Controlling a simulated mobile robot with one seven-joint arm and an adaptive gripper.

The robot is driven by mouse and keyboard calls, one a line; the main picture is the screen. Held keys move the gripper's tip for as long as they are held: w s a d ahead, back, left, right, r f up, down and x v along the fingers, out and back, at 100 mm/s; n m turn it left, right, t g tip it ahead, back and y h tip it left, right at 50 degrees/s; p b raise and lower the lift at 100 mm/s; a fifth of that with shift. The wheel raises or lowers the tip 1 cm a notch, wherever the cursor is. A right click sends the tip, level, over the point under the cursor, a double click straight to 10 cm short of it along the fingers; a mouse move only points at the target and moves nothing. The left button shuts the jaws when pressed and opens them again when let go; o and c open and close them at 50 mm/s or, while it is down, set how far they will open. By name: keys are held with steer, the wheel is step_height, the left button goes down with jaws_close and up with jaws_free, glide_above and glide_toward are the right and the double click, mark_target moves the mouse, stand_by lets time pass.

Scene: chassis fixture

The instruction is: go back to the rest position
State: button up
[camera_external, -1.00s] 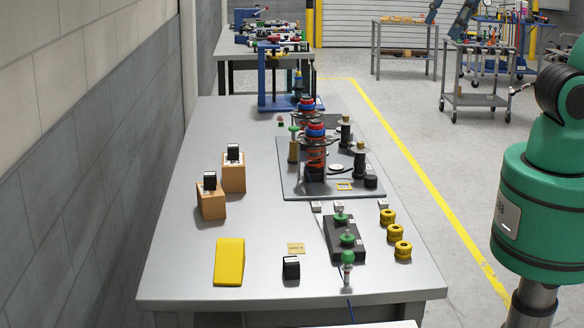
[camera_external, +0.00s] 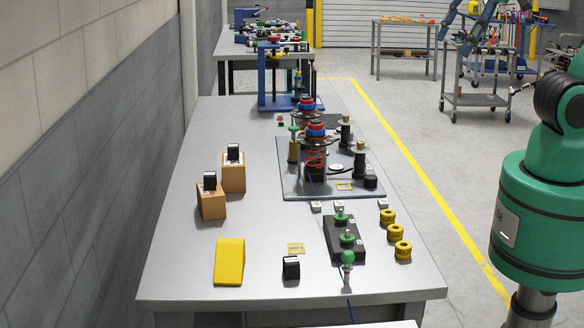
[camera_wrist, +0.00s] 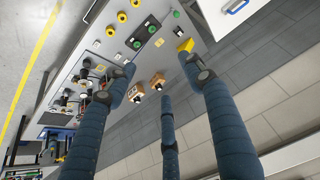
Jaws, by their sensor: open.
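My gripper (camera_wrist: 158,78) shows in the wrist view as three long blue fingers. They are spread wide apart with nothing between them, above the grey bench (camera_wrist: 190,15). In the external view, blue finger parts that look like my gripper's (camera_external: 467,30) hang in from the top edge at the upper right, in front of the far carts. They touch nothing that I can make out. My green arm fills the right edge of that view. The palm and wrist are out of frame.
The bench (camera_external: 185,280) holds a plate with springs (camera_external: 290,185), two orange blocks (camera_external: 233,178), a yellow wedge (camera_external: 229,262), a black block with green knobs (camera_external: 345,238) and yellow rings (camera_external: 402,250). A wall (camera_external: 80,180) runs along the left.

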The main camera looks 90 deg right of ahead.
step_height(320, 180, down, 10)
steer(key=b, duration=0.9)
steer(key=shift+f, duration=0.1)
step_height(320, 180, down, 12)
steer(key=b, duration=1.2)
